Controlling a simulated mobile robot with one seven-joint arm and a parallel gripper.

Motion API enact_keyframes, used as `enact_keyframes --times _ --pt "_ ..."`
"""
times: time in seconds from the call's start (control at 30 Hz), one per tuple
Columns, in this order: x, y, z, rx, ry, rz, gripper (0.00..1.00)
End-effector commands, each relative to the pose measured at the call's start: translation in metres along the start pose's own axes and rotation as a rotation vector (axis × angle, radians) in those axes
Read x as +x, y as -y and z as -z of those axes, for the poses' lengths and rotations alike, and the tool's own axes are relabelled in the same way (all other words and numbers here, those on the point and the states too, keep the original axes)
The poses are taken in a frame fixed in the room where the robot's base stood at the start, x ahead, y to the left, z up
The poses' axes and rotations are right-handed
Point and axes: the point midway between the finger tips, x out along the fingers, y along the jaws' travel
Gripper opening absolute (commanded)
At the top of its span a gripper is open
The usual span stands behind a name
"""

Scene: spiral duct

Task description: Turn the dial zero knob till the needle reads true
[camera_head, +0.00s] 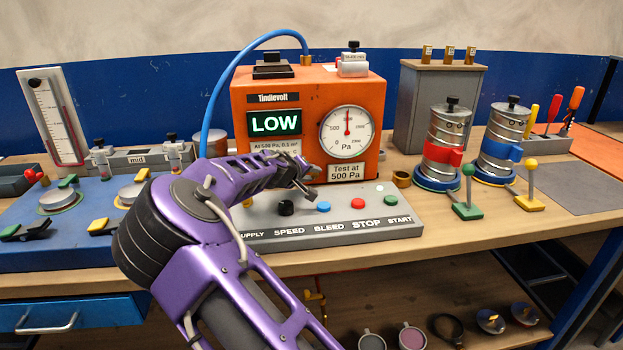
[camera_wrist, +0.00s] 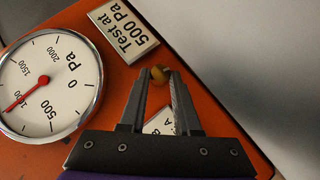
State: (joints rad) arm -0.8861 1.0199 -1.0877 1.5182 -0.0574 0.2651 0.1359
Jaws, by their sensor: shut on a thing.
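The round white dial (camera_head: 346,132) is on the front of the orange box, marked in Pa. It also shows at the left of the wrist view (camera_wrist: 62,92), turned on its side. Its red needle points near the 1000 mark, straight up in the head view. My gripper (camera_head: 310,184) is at the lower front of the box, below and left of the dial. The knob is not clear in the head view.
The orange box (camera_head: 243,92) shows a lit LOW sign (camera_head: 274,123). A grey control panel (camera_head: 400,222) with coloured buttons lies under my gripper. A blue hose (camera_head: 217,92) arcs over on the left. Two metal canisters (camera_head: 447,135) (camera_head: 503,135) stand to the right.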

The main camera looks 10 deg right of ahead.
Motion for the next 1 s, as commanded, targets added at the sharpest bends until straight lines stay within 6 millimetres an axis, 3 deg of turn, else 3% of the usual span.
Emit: enact_keyframes --times 0.5,0.53,0.57,0.87,1.0 --pt "0.0005 0.0008 -0.0014 -0.014 0.004 -0.012 0.0" --pt "0.0006 0.0008 -0.0015 -0.014 0.004 -0.012 0.36" --pt "0.0006 0.0008 -0.0015 -0.014 0.004 -0.012 0.42" --pt "-0.0001 0.0005 -0.0008 -0.013 0.002 -0.012 0.44" --pt "-0.0092 0.0007 -0.0001 -0.013 0.001 -0.011 0.44"
